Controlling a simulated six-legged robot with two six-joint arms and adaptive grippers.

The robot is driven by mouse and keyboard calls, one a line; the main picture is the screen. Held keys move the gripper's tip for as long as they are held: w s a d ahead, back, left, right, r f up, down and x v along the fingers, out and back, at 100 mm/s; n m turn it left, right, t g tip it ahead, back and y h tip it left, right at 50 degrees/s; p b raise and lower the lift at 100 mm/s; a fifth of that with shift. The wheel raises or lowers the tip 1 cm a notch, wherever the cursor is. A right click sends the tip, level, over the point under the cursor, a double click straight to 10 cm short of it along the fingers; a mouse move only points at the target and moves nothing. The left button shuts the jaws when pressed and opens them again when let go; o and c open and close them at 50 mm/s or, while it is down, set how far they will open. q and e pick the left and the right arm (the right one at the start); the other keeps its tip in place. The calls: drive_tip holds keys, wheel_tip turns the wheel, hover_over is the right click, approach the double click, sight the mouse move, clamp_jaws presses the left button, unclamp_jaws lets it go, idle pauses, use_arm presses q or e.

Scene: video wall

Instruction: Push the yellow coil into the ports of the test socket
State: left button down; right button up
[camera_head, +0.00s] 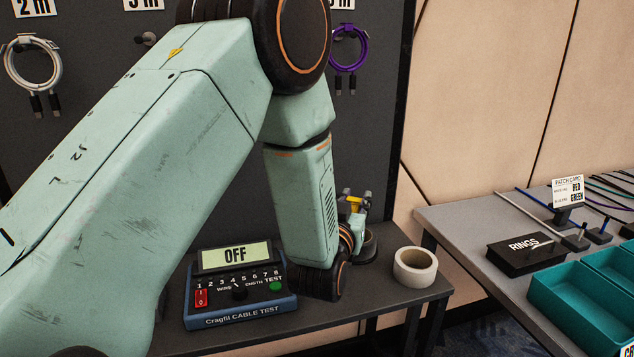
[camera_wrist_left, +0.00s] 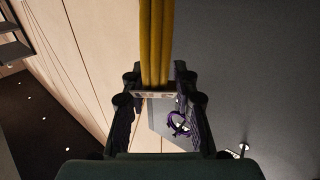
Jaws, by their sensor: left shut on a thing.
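My left gripper (camera_head: 354,200) is partly hidden behind my own arm in the head view, above the back of the small table. It is shut on the yellow coil (camera_head: 354,204), of which only a small piece shows there. In the left wrist view, my left gripper's fingers (camera_wrist_left: 155,100) hold the coil's yellow strands (camera_wrist_left: 155,45), which run side by side up out of the picture. The cable tester (camera_head: 238,290) stands on the table at the arm's left, its display reading OFF. I cannot make out the test socket's ports. My right gripper is not in view.
A roll of tape (camera_head: 415,268) lies at the table's right end. Purple (camera_head: 349,50) and white (camera_head: 33,65) cables hang on the dark board behind. A grey table (camera_head: 455,225) at right holds a black RINGS box (camera_head: 525,252) and teal bins (camera_head: 575,305).

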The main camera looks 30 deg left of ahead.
use_arm(q)
drive_tip(key=s+a+r+n+g+y, duration=0.1)
drive_tip(key=a+r+n+g+y, duration=0.2)
drive_tip(key=a+n+g+y, duration=0.45)
drive_tip(key=shift+t+y, duration=0.85)
drive_tip(key=shift+y, duration=0.1)
drive_tip(key=f+b, duration=0.2)
drive_tip(key=f, duration=0.1)
drive_tip(key=f+b, duration=0.3)
drive_tip(key=shift+s+b, duration=0.2)
drive_tip(key=shift+b, duration=0.15)
drive_tip(key=shift+r+p, duration=0.15)
drive_tip(key=shift+p, duration=0.15)
drive_tip(key=shift+f, duration=0.2)
drive_tip(key=shift+f+b, duration=0.8)
drive_tip(key=shift+f, duration=1.35)
idle(1.6)
drive_tip(key=c, duration=1)
unclamp_jaws()
drive_tip(key=shift+d, duration=0.1)
